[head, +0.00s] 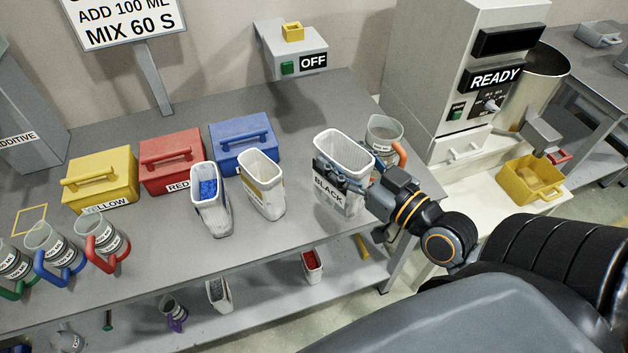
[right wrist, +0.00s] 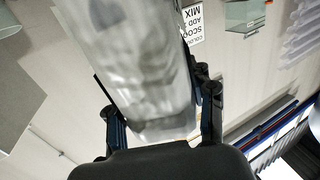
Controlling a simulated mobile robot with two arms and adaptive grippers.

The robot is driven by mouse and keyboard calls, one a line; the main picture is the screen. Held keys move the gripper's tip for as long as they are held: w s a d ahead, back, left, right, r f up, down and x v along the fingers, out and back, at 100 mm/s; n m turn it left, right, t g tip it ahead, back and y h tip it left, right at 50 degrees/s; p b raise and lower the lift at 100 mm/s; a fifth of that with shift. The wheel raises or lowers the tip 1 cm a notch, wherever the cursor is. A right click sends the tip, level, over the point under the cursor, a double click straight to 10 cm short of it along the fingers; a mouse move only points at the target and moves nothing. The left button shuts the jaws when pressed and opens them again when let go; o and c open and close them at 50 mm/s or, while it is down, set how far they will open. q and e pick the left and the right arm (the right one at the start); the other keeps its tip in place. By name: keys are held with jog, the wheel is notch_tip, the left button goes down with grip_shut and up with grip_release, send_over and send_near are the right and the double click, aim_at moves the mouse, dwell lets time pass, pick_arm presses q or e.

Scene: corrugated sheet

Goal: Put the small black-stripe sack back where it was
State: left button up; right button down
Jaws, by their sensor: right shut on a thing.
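The black-stripe sack (head: 343,150) is white and open-topped, with a dark band and the word BLACK on its front. In the head view it is upright at the right end of the grey table. My right gripper (head: 362,185) is shut on its right side. In the right wrist view the sack (right wrist: 145,75) is a pale blurred shape between the two fingers (right wrist: 160,125). I cannot tell whether its base touches the table. My left gripper is not in view.
A yellow-stripe sack (head: 262,185) and a blue-filled sack (head: 211,205) stand to the left. Yellow (head: 100,180), red (head: 172,160) and blue (head: 243,147) boxes are behind. A clear jug (head: 384,130) stands close behind the held sack. A lower shelf (head: 265,285) holds smaller containers.

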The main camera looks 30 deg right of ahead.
jog(key=w+d+f+b, duration=0.3)
jog(key=w+f+b, duration=0.6)
jog(key=w+f, duration=0.3)
jog(key=shift+w+d+f, duration=0.35)
jog(key=shift+w, duration=0.45)
jog(key=shift+c, duration=2.4)
grip_release()
jog(key=shift+f, duration=0.1)
